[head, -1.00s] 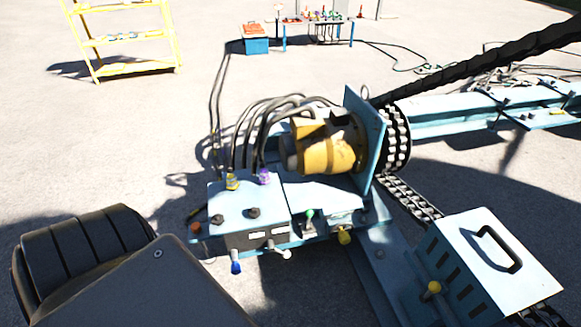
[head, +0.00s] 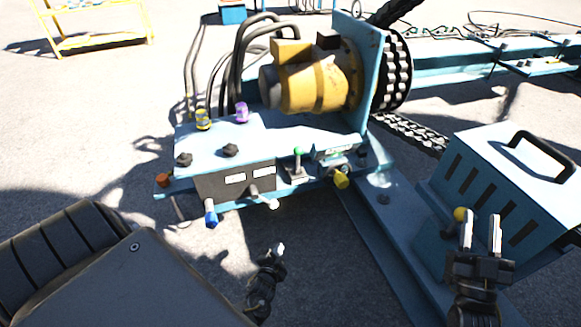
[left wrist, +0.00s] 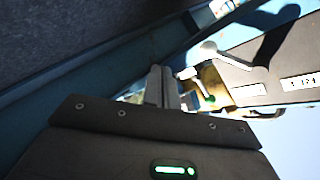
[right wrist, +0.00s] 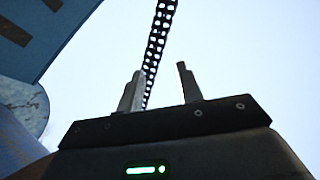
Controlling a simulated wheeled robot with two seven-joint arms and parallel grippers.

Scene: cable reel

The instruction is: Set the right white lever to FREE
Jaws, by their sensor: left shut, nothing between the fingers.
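The right white lever (head: 267,200) sticks out of the dark front panel of the blue control box (head: 190,145), its white knob low and to the right. In the left wrist view a pale-knobbed lever (left wrist: 209,48) beside the panel labels appears to be the same one. My right gripper (head: 482,230) is open and empty at the right, in front of the vented blue box.
A blue-tipped lever (head: 211,216) is left of the white one. A green-knobbed lever (head: 298,153) and a yellow knob (head: 341,179) are to the right. The vented blue box (head: 510,170) stands near my right gripper. Open ground lies below the panel.

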